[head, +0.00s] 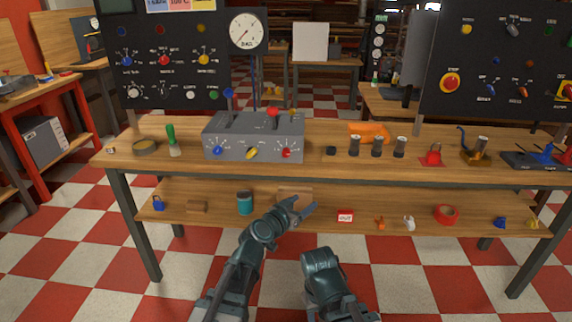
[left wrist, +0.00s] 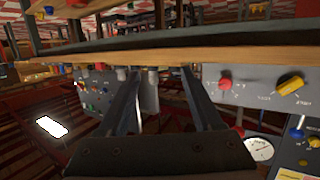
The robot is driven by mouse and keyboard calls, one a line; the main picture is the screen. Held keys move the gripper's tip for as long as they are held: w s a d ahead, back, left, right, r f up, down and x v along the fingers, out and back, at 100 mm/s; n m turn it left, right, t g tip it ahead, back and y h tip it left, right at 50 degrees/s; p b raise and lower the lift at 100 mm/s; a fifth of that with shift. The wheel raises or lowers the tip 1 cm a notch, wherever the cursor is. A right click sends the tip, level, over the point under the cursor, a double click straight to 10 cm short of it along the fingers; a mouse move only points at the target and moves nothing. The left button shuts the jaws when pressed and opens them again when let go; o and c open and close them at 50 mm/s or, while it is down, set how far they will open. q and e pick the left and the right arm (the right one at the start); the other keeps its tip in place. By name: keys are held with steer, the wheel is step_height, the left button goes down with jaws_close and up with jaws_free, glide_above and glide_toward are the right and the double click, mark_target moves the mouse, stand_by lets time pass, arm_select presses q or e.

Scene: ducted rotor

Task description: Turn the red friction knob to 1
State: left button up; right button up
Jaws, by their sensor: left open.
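A grey control box (head: 255,140) stands on the bench. Its front face carries a red knob (head: 287,153) at the right, a yellow knob (head: 251,154) in the middle and a blue knob (head: 217,151) at the left. The red knob also shows in the left wrist view (left wrist: 225,84), beside the yellow knob (left wrist: 290,83). Its scale marks are too small to read. My left gripper (head: 305,207) is open and empty, below and in front of the box, apart from the knob. Its fingers (left wrist: 160,78) are spread in the left wrist view, which looks upside down. My right gripper is not visible.
The bench top's front edge (head: 340,174) lies between my left gripper and the box. A lower shelf (head: 325,217) holds a teal can (head: 245,202), red tape (head: 447,214) and small items. Dark cylinders (head: 377,146) stand right of the box. A dark panel (head: 180,85) rises behind.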

arm_select(q)
steer(key=w+a+r+n+t+y, duration=0.4)
steer(key=a+r+n+y, duration=0.1)
steer(key=a+y, duration=0.1)
steer(key=shift+w+t+y, duration=0.25)
steer(key=shift+t+y, duration=0.05)
steer(key=shift+y, duration=0.4)
steer(key=shift+w+r, duration=0.1)
steer(key=shift+w, duration=0.05)
